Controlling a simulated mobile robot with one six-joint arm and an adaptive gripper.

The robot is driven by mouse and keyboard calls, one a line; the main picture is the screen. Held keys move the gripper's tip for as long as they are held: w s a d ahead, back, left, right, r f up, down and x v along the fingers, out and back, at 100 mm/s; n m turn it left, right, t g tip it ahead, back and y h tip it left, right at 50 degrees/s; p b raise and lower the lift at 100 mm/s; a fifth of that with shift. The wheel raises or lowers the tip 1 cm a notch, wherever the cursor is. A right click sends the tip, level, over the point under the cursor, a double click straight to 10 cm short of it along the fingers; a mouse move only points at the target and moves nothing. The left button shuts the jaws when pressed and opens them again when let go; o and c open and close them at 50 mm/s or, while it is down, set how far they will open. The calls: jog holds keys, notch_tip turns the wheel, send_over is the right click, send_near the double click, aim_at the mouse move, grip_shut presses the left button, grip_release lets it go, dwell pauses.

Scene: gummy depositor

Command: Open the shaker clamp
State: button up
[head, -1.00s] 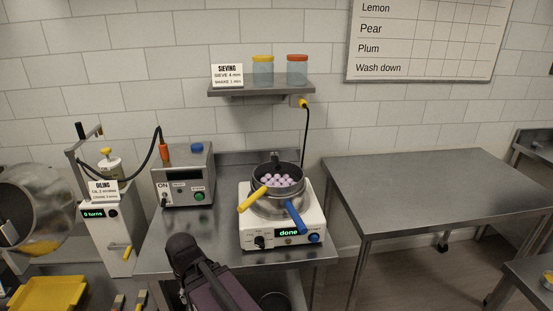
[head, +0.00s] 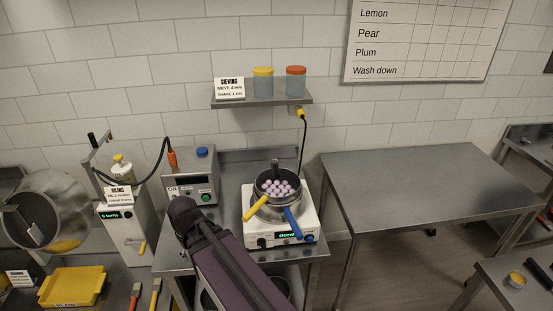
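The shaker (head: 256,232) is a white box on the steel bench, and its front display reads "done". A dark round sieve (head: 261,186) with several pale purple gummies (head: 279,187) sits on top of it. A clamp stands at the back of the sieve (head: 275,166); from here I cannot tell if it is closed. A yellow handle (head: 256,208) sticks out front left and a blue handle (head: 293,222) front right. My arm rises from the bottom of the view, left of the shaker. My gripper is not visible.
A grey control box (head: 181,187) stands left of the shaker. Above is a shelf (head: 262,103) with two jars and a sieving card. An oiling unit (head: 126,228) and a yellow tray (head: 73,287) are at left. The right table (head: 410,195) is bare.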

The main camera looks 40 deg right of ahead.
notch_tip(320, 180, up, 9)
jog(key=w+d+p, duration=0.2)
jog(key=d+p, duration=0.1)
jog(key=p, duration=0.5)
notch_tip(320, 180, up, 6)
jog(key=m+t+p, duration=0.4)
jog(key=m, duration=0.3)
send_over(277, 170)
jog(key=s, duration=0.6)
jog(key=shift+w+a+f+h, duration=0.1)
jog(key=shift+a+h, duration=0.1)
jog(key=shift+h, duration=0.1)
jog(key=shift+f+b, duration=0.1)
jog(key=shift+b, duration=0.25)
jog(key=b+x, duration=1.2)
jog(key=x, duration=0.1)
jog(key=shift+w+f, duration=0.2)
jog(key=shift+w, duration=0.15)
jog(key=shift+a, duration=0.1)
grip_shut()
